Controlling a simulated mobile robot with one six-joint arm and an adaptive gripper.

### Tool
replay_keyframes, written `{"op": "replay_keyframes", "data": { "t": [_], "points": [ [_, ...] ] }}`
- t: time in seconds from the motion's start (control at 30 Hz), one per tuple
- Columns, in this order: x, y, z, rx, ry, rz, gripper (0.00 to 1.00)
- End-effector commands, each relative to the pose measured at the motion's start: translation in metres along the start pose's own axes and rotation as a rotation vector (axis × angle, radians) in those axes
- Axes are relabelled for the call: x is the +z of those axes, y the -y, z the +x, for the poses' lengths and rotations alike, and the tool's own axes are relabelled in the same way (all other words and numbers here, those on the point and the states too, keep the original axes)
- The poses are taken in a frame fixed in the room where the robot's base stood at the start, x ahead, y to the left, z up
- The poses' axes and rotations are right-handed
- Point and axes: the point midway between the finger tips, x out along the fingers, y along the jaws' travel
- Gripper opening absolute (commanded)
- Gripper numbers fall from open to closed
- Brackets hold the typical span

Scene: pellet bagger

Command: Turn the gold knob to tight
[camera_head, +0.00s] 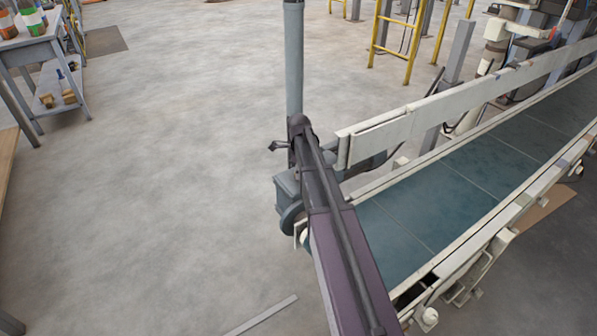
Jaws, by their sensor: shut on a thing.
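The gold knob is not recognisable in this view. My arm (340,250) reaches up from the bottom edge to the grey upright post (293,60) at the near end of the conveyor. What my gripper touches is hidden.
A conveyor with a blue-green belt (450,205) and cream side rails (490,85) runs to the upper right. A grey workbench (40,40) with bottles stands at the upper left. Yellow frames (410,45) stand behind. The concrete floor (160,190) on the left is largely clear.

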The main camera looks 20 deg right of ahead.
Motion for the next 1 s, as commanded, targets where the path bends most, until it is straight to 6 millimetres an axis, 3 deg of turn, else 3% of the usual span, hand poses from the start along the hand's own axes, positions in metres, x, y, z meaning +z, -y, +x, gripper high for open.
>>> {"op": "replay_keyframes", "data": {
  "t": [0.3,0.8,0.83,0.9,0.93,1.0],
  "points": [
    [-0.0008,-0.0021,0.0004,0.004,-0.001,0.142,0.0],
    [-0.0008,-0.0022,0.0004,0.004,-0.002,0.164,0.0],
    [-0.0008,-0.0022,0.0004,0.004,-0.002,0.164,0.53],
    [-0.0007,-0.002,0.0004,0.004,-0.002,0.164,0.74],
    [-0.0007,-0.0018,0.0003,0.003,-0.002,0.164,0.79],
    [-0.0005,-0.0015,0.0003,0.003,-0.001,0.163,0.79]
  ]
}}
